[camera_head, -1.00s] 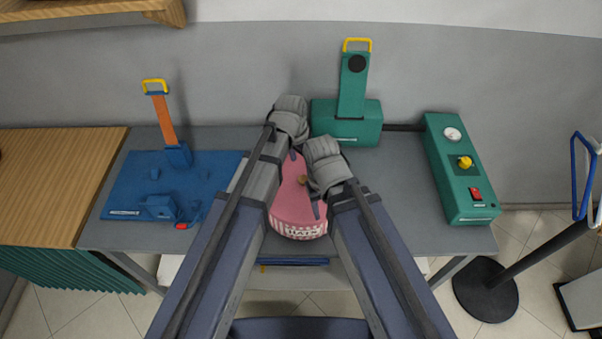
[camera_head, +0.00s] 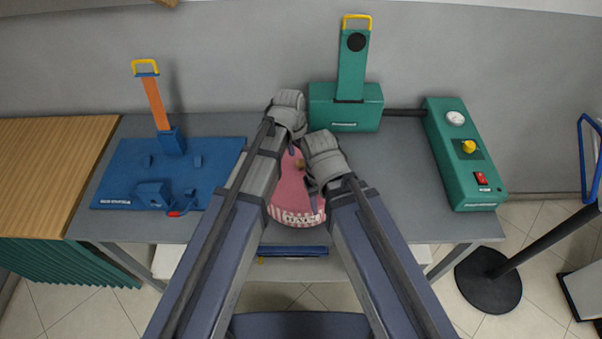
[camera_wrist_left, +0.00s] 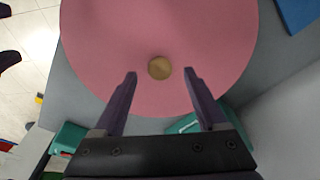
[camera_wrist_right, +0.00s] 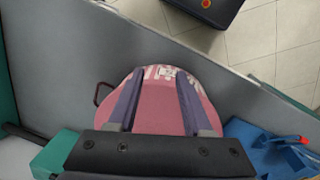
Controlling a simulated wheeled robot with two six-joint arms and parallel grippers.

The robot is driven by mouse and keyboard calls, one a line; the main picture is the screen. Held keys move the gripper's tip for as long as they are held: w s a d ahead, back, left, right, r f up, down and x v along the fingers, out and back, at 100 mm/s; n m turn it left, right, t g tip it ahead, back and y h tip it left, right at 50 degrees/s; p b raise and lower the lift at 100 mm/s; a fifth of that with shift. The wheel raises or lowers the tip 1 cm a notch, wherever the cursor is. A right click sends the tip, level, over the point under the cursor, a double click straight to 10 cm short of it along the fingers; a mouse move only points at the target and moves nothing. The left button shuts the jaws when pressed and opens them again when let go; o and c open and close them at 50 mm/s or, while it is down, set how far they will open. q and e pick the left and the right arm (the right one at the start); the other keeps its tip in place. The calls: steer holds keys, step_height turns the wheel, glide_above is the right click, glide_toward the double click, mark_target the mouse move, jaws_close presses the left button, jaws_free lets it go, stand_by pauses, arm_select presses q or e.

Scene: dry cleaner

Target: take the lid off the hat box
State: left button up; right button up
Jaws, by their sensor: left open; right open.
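The pink hat box (camera_head: 287,190) stands on the grey table between my two arms, its striped side and lettering facing the front. Its round pink lid (camera_wrist_left: 215,40) fills much of the left wrist view, with a small brass-coloured knob (camera_wrist_left: 159,68) at its middle. My left gripper (camera_wrist_left: 158,75) is open, its fingertips on either side of the knob in that view and apart from it. My right gripper (camera_wrist_right: 156,75) is open, and its fingers overlap the box (camera_wrist_right: 155,110) in the right wrist view; I cannot tell whether they touch it. My arms hide parts of the box in the head view.
A blue board with fixtures (camera_head: 120,180) lies at left on the table (camera_head: 400,170). A green press (camera_head: 345,108) stands behind the box, and a green control box (camera_head: 465,155) at right. A post with a round black base (camera_head: 488,280) stands on the floor at right.

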arm_select(q)
step_height(320, 180, down, 2)
steer(key=shift+w+d+f+b, duration=0.1)
steer(key=shift+w+f+b, duration=0.05)
steer(key=shift+b, duration=0.5)
jaws_close()
